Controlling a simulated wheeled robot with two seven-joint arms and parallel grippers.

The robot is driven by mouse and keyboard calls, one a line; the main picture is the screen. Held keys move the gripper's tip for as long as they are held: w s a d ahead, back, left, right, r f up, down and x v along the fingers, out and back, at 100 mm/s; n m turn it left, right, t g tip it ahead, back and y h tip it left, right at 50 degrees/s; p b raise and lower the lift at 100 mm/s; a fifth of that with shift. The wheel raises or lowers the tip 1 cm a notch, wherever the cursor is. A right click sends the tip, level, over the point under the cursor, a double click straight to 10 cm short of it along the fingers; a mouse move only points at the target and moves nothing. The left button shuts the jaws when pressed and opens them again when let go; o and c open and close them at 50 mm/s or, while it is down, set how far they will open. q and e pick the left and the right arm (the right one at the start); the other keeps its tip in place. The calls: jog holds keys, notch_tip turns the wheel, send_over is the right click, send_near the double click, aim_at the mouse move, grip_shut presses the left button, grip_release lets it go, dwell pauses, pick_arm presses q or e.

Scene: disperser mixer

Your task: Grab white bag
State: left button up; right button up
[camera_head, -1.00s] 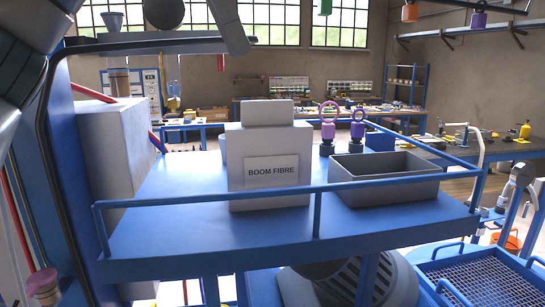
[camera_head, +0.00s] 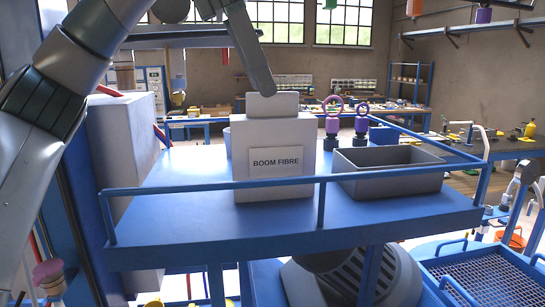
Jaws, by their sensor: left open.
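The white bag (camera_head: 275,135) stands upright on the blue railed platform. It is a pale block with a smaller raised top (camera_head: 273,104) and a label reading "BOOM FIBRE". My left gripper (camera_head: 258,75) comes down from the top edge of the head view, its arm entering from the upper left. One long grey finger shows, its tip at the bag's raised top and overlapping it in the picture; I cannot tell whether it touches. The gripper is open, with nothing held. Its upper part is out of frame. My right gripper is not in view.
A blue rail (camera_head: 210,187) runs along the platform's front. A grey open bin (camera_head: 388,185) stands right of the bag, with purple ring-topped parts (camera_head: 333,118) behind. A large grey box (camera_head: 125,145) stands at the left. The blue platform (camera_head: 185,215) is bare left of the bag.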

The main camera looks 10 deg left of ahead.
aim_at(277, 116)
pick_arm(q)
jog(key=shift+p+x, duration=0.3)
jog(key=shift+x, duration=1.95)
jog(key=shift+d+f, duration=0.1)
jog(key=shift+w+d+f+p, duration=0.1)
jog(key=shift+f+p, duration=0.1)
jog(key=shift+p, duration=0.15)
jog(key=p+x, duration=0.2)
jog(key=x, duration=0.1)
jog(key=shift+w+d+f, duration=0.15)
jog(key=shift+w+f, duration=0.05)
jog(key=shift+f, duration=0.15)
jog(key=shift+d+f, duration=0.1)
jog(key=shift+f, duration=0.25)
jog(key=shift+c, duration=0.2)
jog(key=shift+r, duration=0.1)
grip_shut()
